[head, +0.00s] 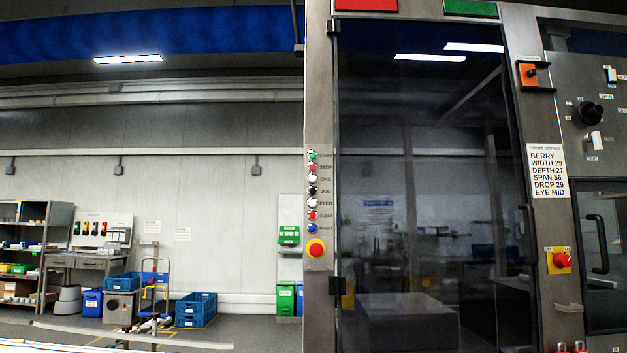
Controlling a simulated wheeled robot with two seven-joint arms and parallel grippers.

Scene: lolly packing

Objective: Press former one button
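The machine's left frame post carries a vertical column of small buttons with labels. The white button labelled ONE (313,179) is third from the top. Above it are a green button (313,155) and the red STOP button (313,167). Below it are the black JOG button (313,191), white FEED button (313,203), red CLEAR button (313,215) and blue RESET button (313,228). A red mushroom button (316,248) on yellow sits lowest. Nothing covers the ONE button. Neither of my grippers shows in the head view.
A dark glass door (430,200) fills the machine front right of the buttons. Shelving (35,225), blue crates (196,309) and a trolley (153,290) stand in the background left.

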